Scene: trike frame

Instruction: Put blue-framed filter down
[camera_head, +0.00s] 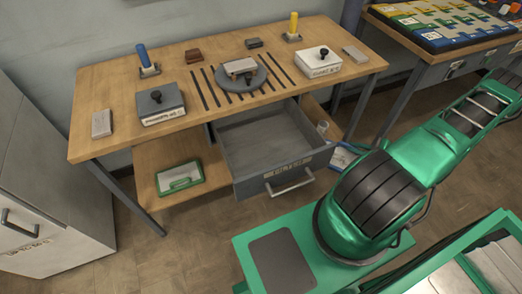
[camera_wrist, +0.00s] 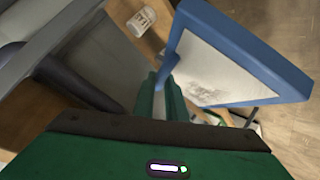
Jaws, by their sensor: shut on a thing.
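The blue-framed filter fills the upper right of the wrist view (camera_wrist: 205,72), tilted, with a pale panel inside its blue frame. A small part of it shows in the head view (camera_head: 342,158), just right of the open drawer and partly behind my arm. My gripper (camera_wrist: 164,78) has its green fingers shut at the filter's near left corner and holds it. In the head view my gripper is hidden behind my green arm. What lies directly beneath the filter is mostly hidden.
The open grey drawer (camera_head: 270,143) looks empty and juts out from the workbench (camera_head: 105,75). A green-framed filter (camera_head: 180,178) lies on the left lower shelf.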

